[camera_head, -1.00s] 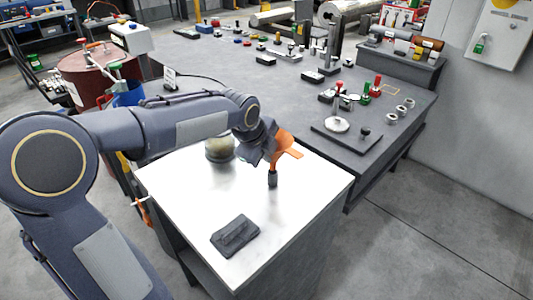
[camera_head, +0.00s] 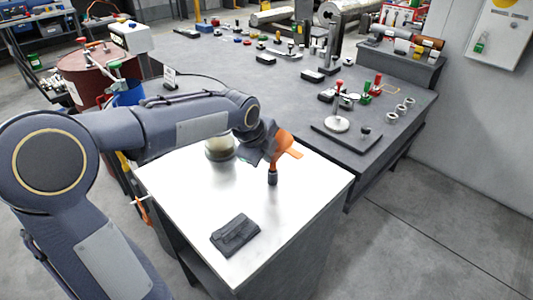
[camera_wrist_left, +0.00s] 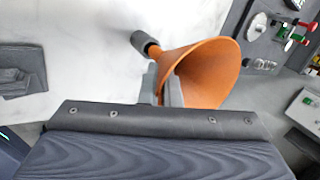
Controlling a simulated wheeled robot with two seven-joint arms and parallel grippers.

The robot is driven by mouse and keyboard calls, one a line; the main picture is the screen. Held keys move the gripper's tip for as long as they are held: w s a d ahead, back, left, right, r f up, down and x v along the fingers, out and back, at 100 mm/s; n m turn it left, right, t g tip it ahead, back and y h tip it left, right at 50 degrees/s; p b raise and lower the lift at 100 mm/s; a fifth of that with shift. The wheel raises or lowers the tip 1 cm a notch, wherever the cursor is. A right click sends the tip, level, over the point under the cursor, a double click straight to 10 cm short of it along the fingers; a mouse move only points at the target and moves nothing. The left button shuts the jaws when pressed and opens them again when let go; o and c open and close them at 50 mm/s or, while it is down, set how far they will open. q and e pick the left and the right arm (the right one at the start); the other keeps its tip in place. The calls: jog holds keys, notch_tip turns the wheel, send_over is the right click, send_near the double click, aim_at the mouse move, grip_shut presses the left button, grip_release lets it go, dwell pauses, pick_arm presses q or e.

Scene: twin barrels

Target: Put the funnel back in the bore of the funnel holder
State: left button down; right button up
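The orange funnel (camera_head: 284,148) is at my left gripper (camera_head: 266,152), over the far right part of the white bench top, its spout pointing down. In the left wrist view, the funnel (camera_wrist_left: 212,72) shows its wide mouth to the right. The grey fingers of my left gripper (camera_wrist_left: 162,88) are close together on its cone wall. A short dark cylinder (camera_head: 272,179) is at the spout's lower end, and it also shows in the left wrist view (camera_wrist_left: 146,43). It looks like the funnel holder; how deep the spout sits in it is hidden. My right gripper is out of view.
A dark block (camera_head: 235,235) lies near the front of the white bench top (camera_head: 195,205). A dark workbench (camera_head: 290,105) with several small fixtures adjoins at the back. The bench top's middle is clear.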

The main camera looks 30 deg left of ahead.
pick_arm(q)
jog(key=shift+f+b, duration=1.4)
jog(key=shift+f, duration=0.6)
jog(key=c, duration=2.1)
grip_release()
jog(key=o, duration=0.5)
jog(key=shift+o, duration=0.2)
jog(key=v, duration=0.8)
jog(key=shift+p, duration=0.35)
jog(key=shift+f, duration=0.1)
